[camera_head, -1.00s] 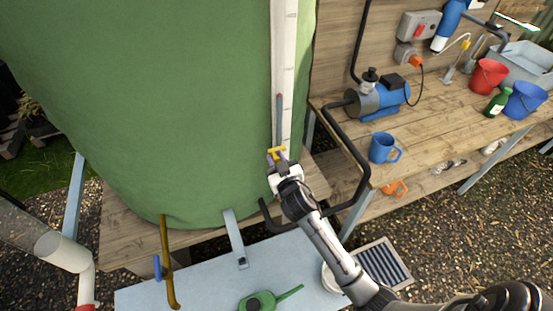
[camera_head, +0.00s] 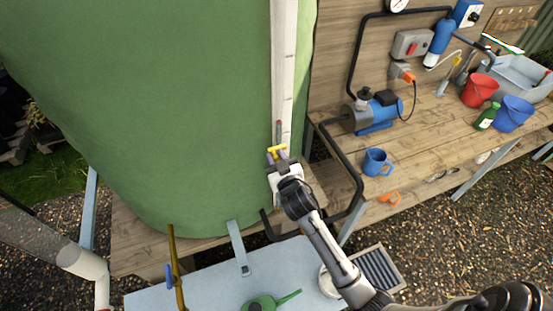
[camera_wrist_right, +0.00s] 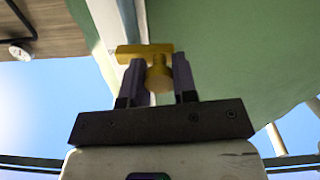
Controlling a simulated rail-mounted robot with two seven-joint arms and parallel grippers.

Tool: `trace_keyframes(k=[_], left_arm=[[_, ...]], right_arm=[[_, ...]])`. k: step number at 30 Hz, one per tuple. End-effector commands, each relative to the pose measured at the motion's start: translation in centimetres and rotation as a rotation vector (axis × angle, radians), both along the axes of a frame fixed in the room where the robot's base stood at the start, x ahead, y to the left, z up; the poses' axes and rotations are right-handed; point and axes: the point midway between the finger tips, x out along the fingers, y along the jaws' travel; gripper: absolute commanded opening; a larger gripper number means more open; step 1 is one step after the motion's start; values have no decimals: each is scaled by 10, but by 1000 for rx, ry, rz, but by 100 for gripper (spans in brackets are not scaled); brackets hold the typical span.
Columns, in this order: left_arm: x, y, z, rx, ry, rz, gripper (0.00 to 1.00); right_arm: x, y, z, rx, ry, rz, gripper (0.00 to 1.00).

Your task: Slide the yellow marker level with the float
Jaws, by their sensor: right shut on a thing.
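The yellow marker (camera_head: 277,149) sits against the pale upright gauge board (camera_head: 285,60) on the green tank. It shows as a yellow T-shaped piece in the right wrist view (camera_wrist_right: 158,72). My right gripper (camera_head: 279,158) is shut on its stem, one finger on each side. A thin grey tube rises above the marker, with a dull red tip (camera_head: 279,124) that may be the float. The marker is a short way below this tip. The tube below the marker is hidden by my gripper. My left gripper is not in view.
The green tank (camera_head: 140,110) stands on a wooden platform. A black pipe (camera_head: 352,170) bends down close to the right of my arm. A green watering can (camera_head: 265,303) is below.

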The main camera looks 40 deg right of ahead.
Motion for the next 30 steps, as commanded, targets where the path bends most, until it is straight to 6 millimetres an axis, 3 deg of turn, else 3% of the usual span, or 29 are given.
trace_keyframes(k=[1, 3, 12, 30], left_arm=[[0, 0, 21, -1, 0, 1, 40], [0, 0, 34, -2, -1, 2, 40], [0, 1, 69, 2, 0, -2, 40], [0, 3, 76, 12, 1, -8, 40]], right_arm=[[0, 0, 23, 1, -3, 0, 0], [0, 0, 37, 1, -4, -1, 0], [0, 0, 77, -1, -3, 0, 0], [0, 0, 86, -1, -3, 0, 0]])
